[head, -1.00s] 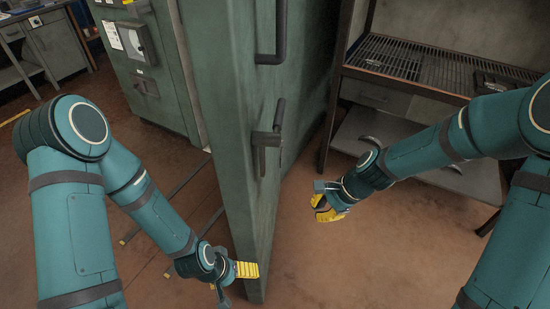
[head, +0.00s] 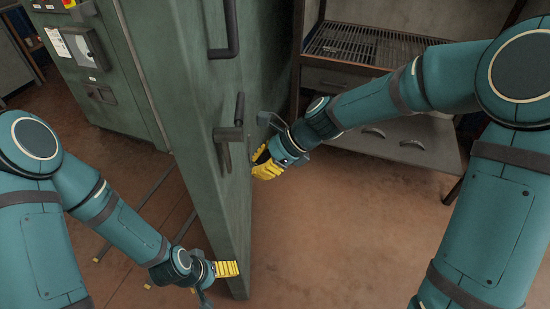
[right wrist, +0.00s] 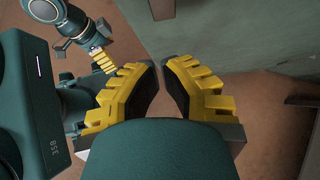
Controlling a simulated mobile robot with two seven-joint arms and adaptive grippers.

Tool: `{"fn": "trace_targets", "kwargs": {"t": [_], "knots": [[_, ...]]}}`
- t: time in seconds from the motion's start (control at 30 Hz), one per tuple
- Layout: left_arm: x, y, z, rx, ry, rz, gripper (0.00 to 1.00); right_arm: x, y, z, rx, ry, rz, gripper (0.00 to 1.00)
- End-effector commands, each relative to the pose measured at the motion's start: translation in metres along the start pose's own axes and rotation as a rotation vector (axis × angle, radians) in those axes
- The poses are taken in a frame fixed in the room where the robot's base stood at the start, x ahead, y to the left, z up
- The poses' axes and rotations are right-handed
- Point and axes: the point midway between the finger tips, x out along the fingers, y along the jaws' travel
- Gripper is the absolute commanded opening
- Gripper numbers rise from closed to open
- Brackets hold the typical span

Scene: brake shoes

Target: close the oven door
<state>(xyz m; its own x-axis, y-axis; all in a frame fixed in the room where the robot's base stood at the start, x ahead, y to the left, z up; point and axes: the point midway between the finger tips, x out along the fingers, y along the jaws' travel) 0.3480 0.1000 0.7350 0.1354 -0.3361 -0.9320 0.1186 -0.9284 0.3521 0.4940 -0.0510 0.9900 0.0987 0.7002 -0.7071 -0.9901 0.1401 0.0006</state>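The oven door (head: 185,130) is a tall green panel in the middle of the head view. It stands open, and its near edge points toward me. Its right face carries dark bar handles (head: 238,112). My right gripper (head: 262,168) is close to that face, right of the lower handle; contact is unclear. In the right wrist view (right wrist: 164,66), its yellow fingers have a narrow gap with nothing held. My left gripper (head: 232,269) is low at the door's near edge; I cannot tell whether its fingers are apart. The oven opening is hidden.
The green oven body (head: 85,75) with its control panel stands behind at the left. A metal rack table (head: 375,45) with a grille top and lower shelf stands at the back right. Brown floor (head: 340,240) is clear right of the door.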

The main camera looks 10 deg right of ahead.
Motion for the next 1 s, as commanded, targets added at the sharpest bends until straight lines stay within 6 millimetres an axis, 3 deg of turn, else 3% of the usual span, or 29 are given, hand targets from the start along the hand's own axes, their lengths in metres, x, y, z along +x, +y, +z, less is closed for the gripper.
{"fn": "trace_targets", "kwargs": {"t": [0.03,0.23,0.8,1.0], "knots": [[0.004,-0.001,0.000,0.000,0.002,0.000,0.89,0.010,0.001,0.001,-0.003,-0.001,0.004,0.00],[0.006,-0.002,-0.001,0.001,0.004,0.000,0.89,0.026,0.000,0.022,-0.003,0.000,0.002,0.00],[0.006,-0.002,-0.001,0.001,0.005,0.000,0.89,0.033,0.001,0.030,-0.002,0.000,0.001,0.00],[0.000,0.000,-0.001,0.000,0.002,0.000,0.89,0.047,0.004,0.045,-0.003,0.000,0.005,0.00]]}}
